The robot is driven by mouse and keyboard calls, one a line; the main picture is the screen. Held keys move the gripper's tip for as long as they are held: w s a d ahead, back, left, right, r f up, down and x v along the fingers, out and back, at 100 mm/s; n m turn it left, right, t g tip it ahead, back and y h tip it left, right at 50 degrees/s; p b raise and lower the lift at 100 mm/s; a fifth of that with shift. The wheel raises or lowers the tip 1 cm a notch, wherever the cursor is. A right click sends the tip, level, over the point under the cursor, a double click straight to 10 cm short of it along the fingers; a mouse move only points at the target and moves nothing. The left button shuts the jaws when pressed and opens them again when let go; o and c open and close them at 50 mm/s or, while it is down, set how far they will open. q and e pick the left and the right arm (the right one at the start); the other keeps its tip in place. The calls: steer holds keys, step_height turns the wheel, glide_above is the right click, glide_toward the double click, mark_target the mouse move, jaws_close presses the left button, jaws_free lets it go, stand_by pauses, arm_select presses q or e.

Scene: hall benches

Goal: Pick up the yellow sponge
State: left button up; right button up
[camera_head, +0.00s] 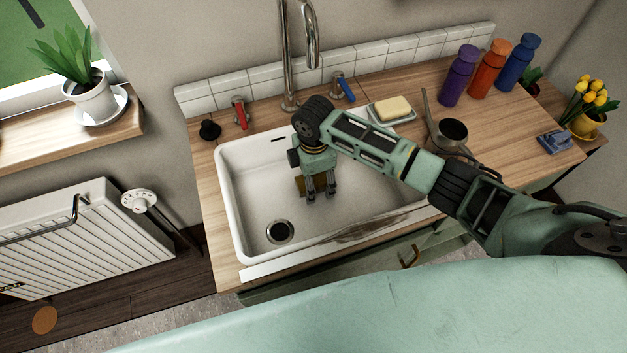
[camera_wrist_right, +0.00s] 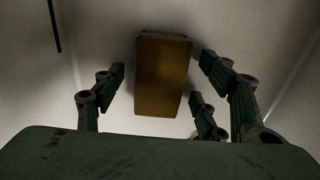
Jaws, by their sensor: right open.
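A yellow sponge (camera_head: 299,186) lies in the white sink (camera_head: 243,205), mostly hidden behind my right gripper in the head view. In the wrist view the sponge (camera_wrist_right: 162,72) looks dark ochre, an upright block in the shade. My right gripper (camera_head: 320,194) reaches down into the sink, right at the sponge. Its fingers (camera_wrist_right: 163,92) stand apart on both sides of the sponge, with gaps visible, so it is open and not holding it. My left gripper is not in view.
A tall tap (camera_head: 289,60) rises behind the sink. A pale yellow bar (camera_head: 393,108) sits on a dish (camera_head: 404,118) on the right counter, beside a dark watering can (camera_head: 453,131). Three bottles (camera_head: 487,69) stand farther right. The sink walls surround the gripper.

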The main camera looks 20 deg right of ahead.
mark_target(318, 178)
steer(key=c, duration=1.2)
steer(key=shift+c, duration=0.4)
steer(key=shift+r, duration=0.45)
steer(key=r, duration=0.1)
steer(key=d+r, duration=0.1)
steer(key=r, duration=0.1)
steer(key=shift+r+b, duration=0.3)
steer(key=s+d+r+b, duration=0.1)
steer(key=s+d+r, duration=0.1)
steer(key=d+r, duration=0.4)
steer(key=d, duration=0.4)
steer(key=shift+s+d+r, duration=0.15)
steer(key=shift+d+r, duration=0.1)
